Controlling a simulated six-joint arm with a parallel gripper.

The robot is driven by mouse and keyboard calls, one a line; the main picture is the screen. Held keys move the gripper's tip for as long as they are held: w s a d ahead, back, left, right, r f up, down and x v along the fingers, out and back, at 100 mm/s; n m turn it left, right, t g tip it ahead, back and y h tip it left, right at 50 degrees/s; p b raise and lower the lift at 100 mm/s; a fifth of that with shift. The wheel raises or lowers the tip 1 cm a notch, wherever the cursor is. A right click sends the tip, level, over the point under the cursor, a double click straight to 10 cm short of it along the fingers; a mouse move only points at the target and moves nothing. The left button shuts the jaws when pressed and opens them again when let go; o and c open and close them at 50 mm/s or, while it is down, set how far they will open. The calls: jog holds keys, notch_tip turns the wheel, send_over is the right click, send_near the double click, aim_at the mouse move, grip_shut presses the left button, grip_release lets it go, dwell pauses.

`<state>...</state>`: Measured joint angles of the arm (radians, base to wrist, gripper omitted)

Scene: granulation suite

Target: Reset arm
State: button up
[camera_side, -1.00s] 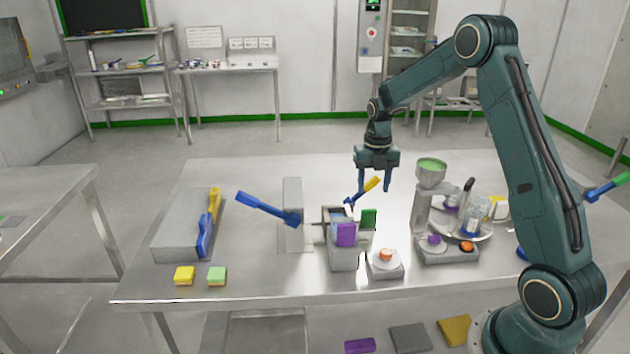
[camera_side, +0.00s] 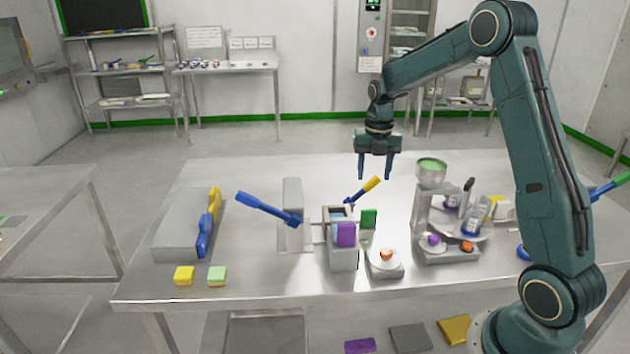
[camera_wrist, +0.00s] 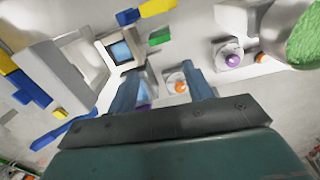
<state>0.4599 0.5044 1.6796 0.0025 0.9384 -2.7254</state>
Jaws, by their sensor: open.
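My gripper (camera_side: 376,170) is open and empty, pointing down above the steel table (camera_side: 200,292). In the side view it hangs over the yellow-and-blue handled tool (camera_side: 370,185) and the grey device with a purple block (camera_side: 346,234) and a green block (camera_side: 369,218). In the wrist view, my two fingers (camera_wrist: 160,82) are spread, with nothing between their tips. The device's square opening (camera_wrist: 121,52) lies beyond the left finger. The purple block is mostly hidden behind that finger.
A blue lever (camera_side: 265,207) sticks up left of the device. A stand with a green-filled bowl (camera_side: 431,170) is close on the right. A grey block (camera_side: 180,238) with yellow and blue handles and two sponges (camera_side: 216,276) lie left.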

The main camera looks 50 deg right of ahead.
jog(key=s+a+r+m+t, duration=0.3)
jog(key=s+a+r+m, duration=0.6)
jog(key=a+r+m, duration=0.35)
jog(key=s+a+m+t, duration=0.1)
jog(key=s+a+m, duration=0.3)
jog(key=s+m, duration=0.2)
jog(key=s+a+m+t, duration=0.1)
jog(key=s+a+m, duration=0.3)
jog(key=s+m, duration=0.3)
jog(key=s+r, duration=0.1)
jog(key=s, duration=0.2)
jog(key=shift+a, duration=0.4)
